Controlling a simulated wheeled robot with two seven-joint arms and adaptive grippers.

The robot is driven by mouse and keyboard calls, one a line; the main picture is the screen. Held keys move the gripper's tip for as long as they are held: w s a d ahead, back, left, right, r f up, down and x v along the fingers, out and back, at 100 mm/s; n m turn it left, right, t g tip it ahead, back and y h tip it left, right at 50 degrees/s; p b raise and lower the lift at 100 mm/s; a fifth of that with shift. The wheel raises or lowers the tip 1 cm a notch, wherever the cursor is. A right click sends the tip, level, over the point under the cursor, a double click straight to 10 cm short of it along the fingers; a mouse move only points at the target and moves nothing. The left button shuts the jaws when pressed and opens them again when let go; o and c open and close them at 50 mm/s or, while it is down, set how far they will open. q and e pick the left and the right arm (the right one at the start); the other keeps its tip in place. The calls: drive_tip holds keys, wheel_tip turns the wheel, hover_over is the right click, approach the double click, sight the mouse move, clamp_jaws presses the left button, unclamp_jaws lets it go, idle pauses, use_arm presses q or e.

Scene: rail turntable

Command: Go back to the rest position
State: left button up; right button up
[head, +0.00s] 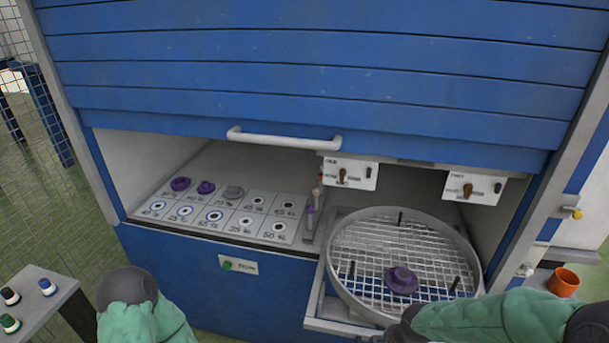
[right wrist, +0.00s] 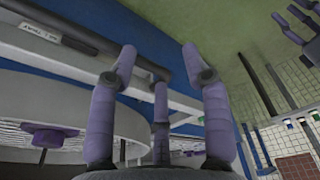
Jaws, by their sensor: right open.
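My right gripper (right wrist: 160,62) is open, its purple fingers spread with nothing between them. In the right wrist view it is beside the turntable, which lies to the left. In the head view my right arm crosses the bottom right corner, in front of the turntable rim; the fingers are out of frame. My left arm shows at the bottom left, its gripper below the picture. Purple fingers, likely my left gripper (right wrist: 296,22), show at the upper right edge of the right wrist view, cut off, too partial to judge.
The round mesh turntable (head: 346,290) carries a purple part (head: 401,281) and dark pegs. A marked board (head: 172,223) with several knobs lies inside the blue cabinet (head: 270,305). A small table (head: 45,300) stands left; an orange cup (head: 563,282) stands right.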

drive_tip(key=s+a+f+m, duration=0.3)
drive_tip(key=f+m, duration=0.1)
drive_tip(key=f, duration=0.2)
drive_tip(key=s+a+f+m+y, duration=0.1)
drive_tip(key=s+a+f+m, duration=0.2)
drive_tip(key=f, duration=0.4)
drive_tip(key=s+a+f+m+g+y, duration=0.1)
drive_tip(key=s+a+f+m, duration=0.3)
drive_tip(key=f+m, duration=0.2)
drive_tip(key=shift+s+f+m, duration=0.25)
drive_tip(key=shift+s+m, duration=0.05)
drive_tip(key=shift+m, duration=0.2)
drive_tip(key=shift+a, duration=0.15)
drive_tip(key=shift+c, duration=0.9)
